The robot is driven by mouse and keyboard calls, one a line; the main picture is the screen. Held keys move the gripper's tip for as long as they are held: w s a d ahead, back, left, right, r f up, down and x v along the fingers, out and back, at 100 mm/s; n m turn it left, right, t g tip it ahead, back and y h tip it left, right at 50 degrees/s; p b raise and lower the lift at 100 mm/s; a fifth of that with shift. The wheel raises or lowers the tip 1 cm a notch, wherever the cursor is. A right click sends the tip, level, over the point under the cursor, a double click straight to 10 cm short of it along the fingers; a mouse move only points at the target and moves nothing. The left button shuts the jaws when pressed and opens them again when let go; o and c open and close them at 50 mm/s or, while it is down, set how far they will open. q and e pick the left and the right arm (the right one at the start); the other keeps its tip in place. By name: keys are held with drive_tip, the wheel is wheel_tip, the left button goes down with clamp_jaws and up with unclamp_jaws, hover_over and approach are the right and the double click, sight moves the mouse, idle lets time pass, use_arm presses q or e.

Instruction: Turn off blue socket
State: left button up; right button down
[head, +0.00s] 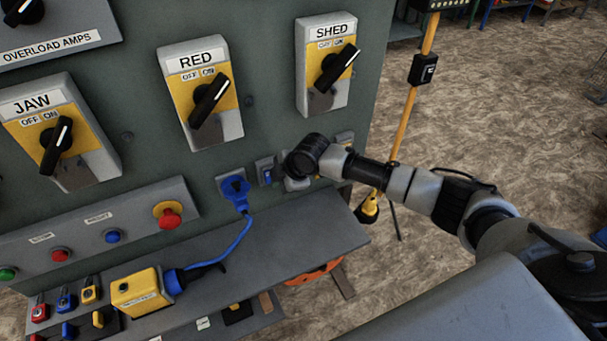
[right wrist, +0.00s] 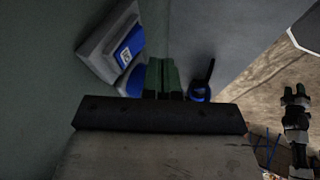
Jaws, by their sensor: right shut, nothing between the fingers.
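The blue socket (head: 234,186) is on the lower right of the grey panel, with a blue plug and cable in it. Just right of it is a small grey switch box with a blue front (head: 265,172). My right gripper is at the panel just right of that box, mostly hidden behind my wrist in the head view. In the right wrist view its two green fingers (right wrist: 162,76) are together and empty. A grey box with a blue, labelled face (right wrist: 122,50) is left of them, and a black part with a blue ring (right wrist: 201,90) is right; I cannot tell if they touch.
Rotary switches marked JAW (head: 58,140), RED (head: 207,98) and SHED (head: 328,70) are above. A red push-button (head: 168,216) is to the left. A yellow box (head: 138,291) stands on the shelf (head: 300,235) below. A yellow pole (head: 410,105) stands at right.

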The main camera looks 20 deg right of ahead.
use_arm(q)
drive_tip(key=s+f+b, duration=0.1)
drive_tip(key=b, duration=0.1)
drive_tip(key=shift+s+f+b, duration=0.1)
drive_tip(key=shift+f+b, duration=0.2)
drive_tip(key=shift+f, duration=0.05)
use_arm(e)
drive_tip(key=s+d+r, duration=0.3)
drive_tip(key=s+r, duration=0.3)
drive_tip(key=r, duration=0.1)
drive_tip(key=shift+s+d+r, duration=0.25)
drive_tip(key=shift+s+d, duration=0.05)
drive_tip(key=shift+s, duration=0.1)
use_arm(q)
drive_tip(key=shift+d, duration=0.1)
use_arm(e)
drive_tip(key=shift+s, duration=0.1)
